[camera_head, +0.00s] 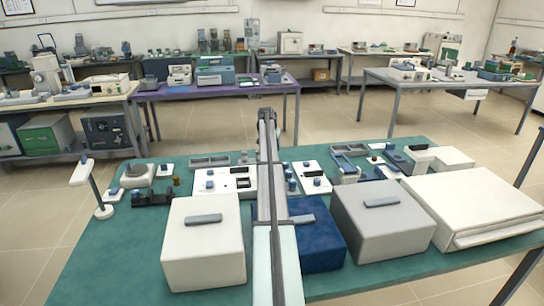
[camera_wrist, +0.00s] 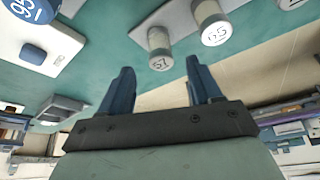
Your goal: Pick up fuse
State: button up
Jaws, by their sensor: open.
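In the wrist view my gripper (camera_wrist: 160,78) shows two blue fingers spread apart with nothing between them. Past the fingertips are a small white-and-grey cylinder (camera_wrist: 159,46) with a dark number on its end and a similar cylinder (camera_wrist: 209,22) to its right. Both are apart from the fingers. Part of another white numbered piece (camera_wrist: 290,3) shows at the top right edge. These may be fuses, but I cannot tell for sure. In the head view my arm runs up the middle of the green table, and no fuse can be made out clearly.
In the head view a white box (camera_head: 203,255), a blue box (camera_head: 321,245), a grey box (camera_head: 385,228) and a large white unit (camera_head: 470,205) line the front of the green table (camera_head: 100,262). Small devices crowd behind them. A white lamp-like stand (camera_head: 97,190) rises at the left edge.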

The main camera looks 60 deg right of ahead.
jog(key=shift+x, duration=3.05)
jog(key=shift+w+r, duration=0.1)
jog(key=shift+c, duration=0.2)
jog(key=c, duration=1)
jog(key=shift+c, duration=0.2)
